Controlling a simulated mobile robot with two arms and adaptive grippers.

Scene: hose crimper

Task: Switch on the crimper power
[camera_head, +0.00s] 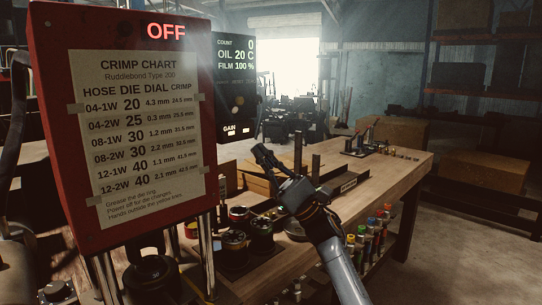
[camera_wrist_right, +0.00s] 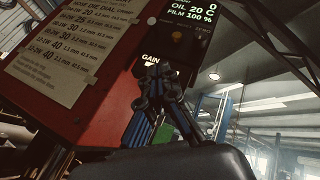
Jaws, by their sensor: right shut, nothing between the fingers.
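The crimper (camera_head: 40,130) is a red box at the left, with a lit red OFF (camera_head: 166,31) at its top and a paper crimp chart (camera_head: 135,120) on its front. A dark control panel (camera_head: 234,72) on its right side reads count 0, oil 20 C, film 100 %; it also shows in the right wrist view (camera_wrist_right: 196,45). I cannot make out which control is the power switch. My right gripper (camera_head: 262,153) is shut and empty, right of and below the panel in the head view. In the right wrist view its fingers (camera_wrist_right: 160,80) overlap the panel's lower part near GAIN; contact cannot be told.
A wooden workbench (camera_head: 385,188) extends to the right, with dark round dies (camera_head: 261,234) near its front left. Colored bottles (camera_head: 373,228) stand below its front edge. Cardboard boxes (camera_head: 497,171) sit on a rack at the right.

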